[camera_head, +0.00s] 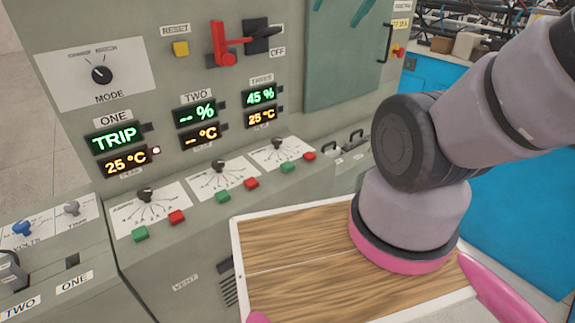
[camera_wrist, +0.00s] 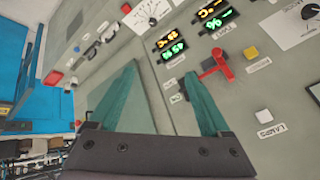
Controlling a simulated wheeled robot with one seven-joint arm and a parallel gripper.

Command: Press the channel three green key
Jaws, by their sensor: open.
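The channel three green key (camera_head: 288,168) is a small green block on the sloped desk, below the dial plate (camera_head: 262,157) under the THREE displays (camera_head: 261,97). A red key (camera_head: 309,156) sits to its right. My gripper (camera_head: 337,14) shows only as two teal fingers at the top edge, in front of the cabinet's upper part and well above the key. In the wrist view my gripper (camera_wrist: 162,72) is open and empty, its fingers spread before the panel. That view shows the red key (camera_wrist: 126,9), but I cannot make out the green key there.
Similar green keys stand under channel two (camera_head: 222,196) and channel one (camera_head: 140,233). A red lever (camera_head: 220,45) and a yellow button (camera_head: 180,48) stick out from the upright panel. A door handle (camera_head: 387,42) is at the right. My arm fills the right side.

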